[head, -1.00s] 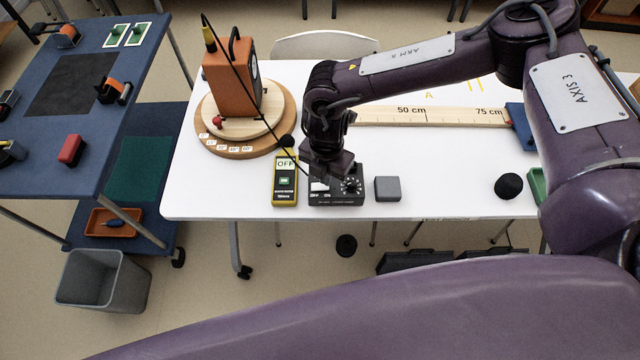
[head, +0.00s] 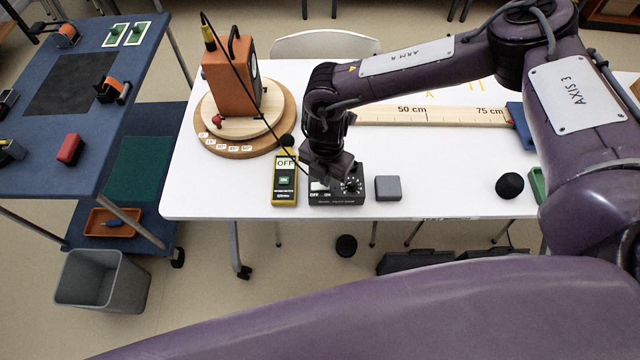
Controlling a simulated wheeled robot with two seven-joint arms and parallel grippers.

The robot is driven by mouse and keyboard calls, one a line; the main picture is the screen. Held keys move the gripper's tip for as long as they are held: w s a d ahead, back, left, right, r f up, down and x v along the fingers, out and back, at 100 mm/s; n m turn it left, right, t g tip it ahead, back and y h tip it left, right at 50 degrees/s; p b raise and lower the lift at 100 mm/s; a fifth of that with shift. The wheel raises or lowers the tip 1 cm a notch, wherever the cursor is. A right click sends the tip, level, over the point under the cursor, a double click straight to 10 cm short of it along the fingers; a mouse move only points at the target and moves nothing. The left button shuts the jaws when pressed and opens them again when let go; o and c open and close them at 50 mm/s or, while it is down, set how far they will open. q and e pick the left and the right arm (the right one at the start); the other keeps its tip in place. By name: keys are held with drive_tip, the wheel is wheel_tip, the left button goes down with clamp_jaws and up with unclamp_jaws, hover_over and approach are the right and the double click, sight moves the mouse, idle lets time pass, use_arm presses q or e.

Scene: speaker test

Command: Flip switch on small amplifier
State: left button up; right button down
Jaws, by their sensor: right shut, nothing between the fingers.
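The small amplifier (head: 338,199) is a black box near the front edge of the white table. Its front edge has OFF and ON lettering, and a round dial (head: 351,185) sits on its right part. My right gripper (head: 322,184) is shut and empty, pointing down over the left part of the amplifier, close to the lettering. The switch itself is hidden or too small to make out, and I cannot tell if the fingertips touch it. My left gripper is not in view.
A yellow meter (head: 285,182) marked OFF stands just left of the amplifier, and a grey block (head: 388,188) lies just right. An orange speaker (head: 231,78) stands on a round wooden turntable (head: 272,139) behind left.

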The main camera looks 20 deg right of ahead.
drive_tip(key=shift+f+b, duration=0.35)
drive_tip(key=shift+f, duration=0.3)
drive_tip(key=shift+s+r, duration=0.1)
drive_tip(key=shift+r, duration=0.1)
wheel_tip(320, 180, up, 7)
drive_tip(key=p, duration=0.6)
drive_tip(key=shift+f, duration=0.1)
idle(0.5)
